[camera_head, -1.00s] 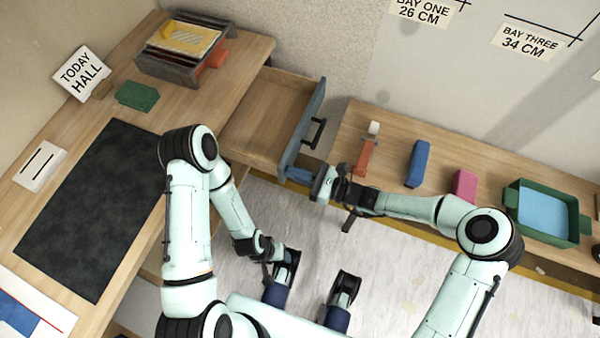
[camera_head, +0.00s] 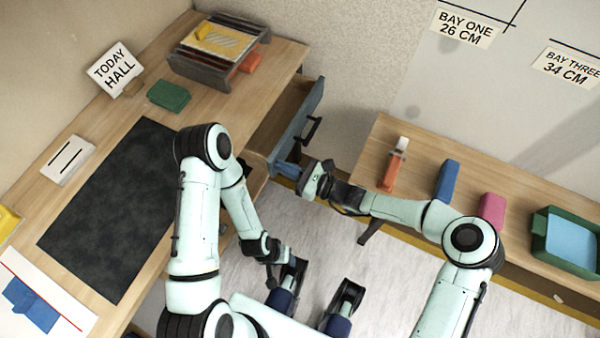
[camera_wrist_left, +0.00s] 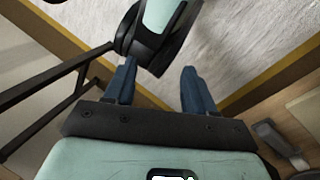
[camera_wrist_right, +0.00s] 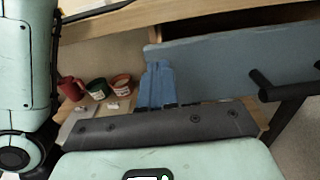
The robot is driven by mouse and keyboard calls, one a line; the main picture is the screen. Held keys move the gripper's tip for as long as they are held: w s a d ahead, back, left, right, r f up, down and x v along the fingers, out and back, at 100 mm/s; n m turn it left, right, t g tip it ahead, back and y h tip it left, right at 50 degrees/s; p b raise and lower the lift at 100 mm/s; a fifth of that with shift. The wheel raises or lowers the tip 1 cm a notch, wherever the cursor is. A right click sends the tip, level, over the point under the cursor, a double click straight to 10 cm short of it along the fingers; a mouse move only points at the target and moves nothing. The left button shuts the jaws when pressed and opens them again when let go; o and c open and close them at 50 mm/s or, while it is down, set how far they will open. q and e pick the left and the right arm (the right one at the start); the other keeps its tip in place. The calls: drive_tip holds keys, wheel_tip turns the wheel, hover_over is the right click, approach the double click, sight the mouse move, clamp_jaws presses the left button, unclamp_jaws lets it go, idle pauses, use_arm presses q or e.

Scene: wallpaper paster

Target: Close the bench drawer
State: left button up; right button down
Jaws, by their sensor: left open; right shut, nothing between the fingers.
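The bench drawer's blue-grey front (camera_head: 294,128) stands out from the right side of the left bench, with a strip of its wooden inside showing behind it. The drawer is partly open. Its black handle (camera_head: 312,131) is in the middle of the front. My right gripper (camera_head: 288,170) is shut and empty, its blue fingertips at the near end of the front. In the right wrist view the fingers (camera_wrist_right: 158,82) lie against the front's left end, apart from the handle (camera_wrist_right: 285,90). My left gripper (camera_wrist_left: 158,88) is open and empty, above the floor.
The left bench carries a dark mat (camera_head: 110,210), a green block (camera_head: 169,95) and a grey tray (camera_head: 215,50). The right bench holds orange, blue and pink objects and a green bin (camera_head: 540,242). Pale floor lies clear between the benches.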

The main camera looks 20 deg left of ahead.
sight(249, 151)
drive_tip(key=a+b, duration=0.2)
drive_tip(key=a, duration=0.9)
drive_tip(key=shift+w+a, duration=0.15)
drive_tip(key=shift+a, duration=0.25)
use_arm(q)
drive_tip(key=shift+t+y, duration=0.4)
drive_tip(key=shift+t, duration=0.3)
drive_tip(key=w+f, duration=0.1)
drive_tip(key=w+a+f, duration=0.1)
drive_tip(key=w+f, duration=0.1)
drive_tip(key=w, duration=0.1)
drive_tip(key=shift+a, duration=0.35)
use_arm(e)
drive_tip(key=shift+a+r, duration=0.1)
drive_tip(key=shift+r, duration=0.15)
drive_tip(key=shift+w+d, duration=0.1)
drive_tip(key=shift+d, duration=0.35)
drive_tip(key=d, duration=0.4)
drive_tip(key=d+p, duration=0.1)
drive_tip(key=d, duration=0.1)
drive_tip(key=shift+s+d, duration=0.25)
use_arm(q)
drive_tip(key=s+d+r+g+p, duration=0.1)
drive_tip(key=s+d+r, duration=0.1)
drive_tip(key=s, duration=0.3)
drive_tip(key=shift+d+r+h, duration=0.4)
drive_tip(key=shift+d, duration=0.4)
use_arm(e)
drive_tip(key=d, duration=0.7)
drive_tip(key=shift+f, duration=0.25)
